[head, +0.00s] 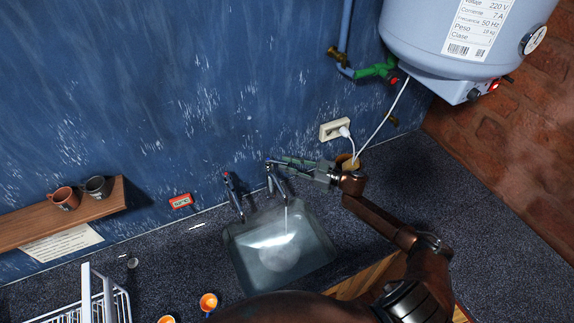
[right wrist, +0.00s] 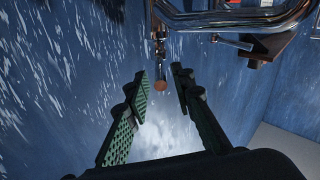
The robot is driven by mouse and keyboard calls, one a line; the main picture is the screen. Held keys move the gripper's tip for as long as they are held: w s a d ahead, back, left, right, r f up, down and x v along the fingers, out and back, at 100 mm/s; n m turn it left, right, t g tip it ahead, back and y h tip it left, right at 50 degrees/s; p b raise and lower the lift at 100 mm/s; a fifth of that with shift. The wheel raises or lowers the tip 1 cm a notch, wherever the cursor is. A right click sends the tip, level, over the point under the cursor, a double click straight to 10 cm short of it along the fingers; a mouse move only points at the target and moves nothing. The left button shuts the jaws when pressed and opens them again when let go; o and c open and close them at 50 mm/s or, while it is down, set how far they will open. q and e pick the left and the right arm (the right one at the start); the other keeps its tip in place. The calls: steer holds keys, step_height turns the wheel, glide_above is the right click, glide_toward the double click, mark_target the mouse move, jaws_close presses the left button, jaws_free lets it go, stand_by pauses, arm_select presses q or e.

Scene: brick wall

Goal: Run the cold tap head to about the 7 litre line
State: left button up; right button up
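Two chrome taps stand behind the grey sink (head: 232,262). The left tap (head: 234,196) has a red mark on its top. The right tap (head: 277,186) has a thin stream of water (head: 286,220) falling from its spout into the sink, with a pale patch where it lands. My right gripper (head: 284,162) is at the right tap's head, reaching in from the right. In the right wrist view its green-padded fingers (right wrist: 162,80) are apart, with a small orange-brown knob and stem visible beyond, between them. No litre marks are legible. My left gripper is not in view.
A white water heater (head: 435,35) hangs upper right, its cable running to a wall socket (head: 335,129). A small red device (head: 181,201) is on the wall. A wooden shelf (head: 60,215) holds mugs at left. A dish rack (head: 100,300) and orange cups (head: 208,301) stand in front.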

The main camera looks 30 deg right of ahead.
steer(key=shift+o, duration=0.3)
steer(key=shift+s, duration=0.1)
steer(key=shift+s+d+f, duration=0.1)
steer(key=shift+s+d, duration=0.15)
steer(key=v, duration=1.1)
steer(key=shift+d, duration=0.1)
stand_by(6.2)
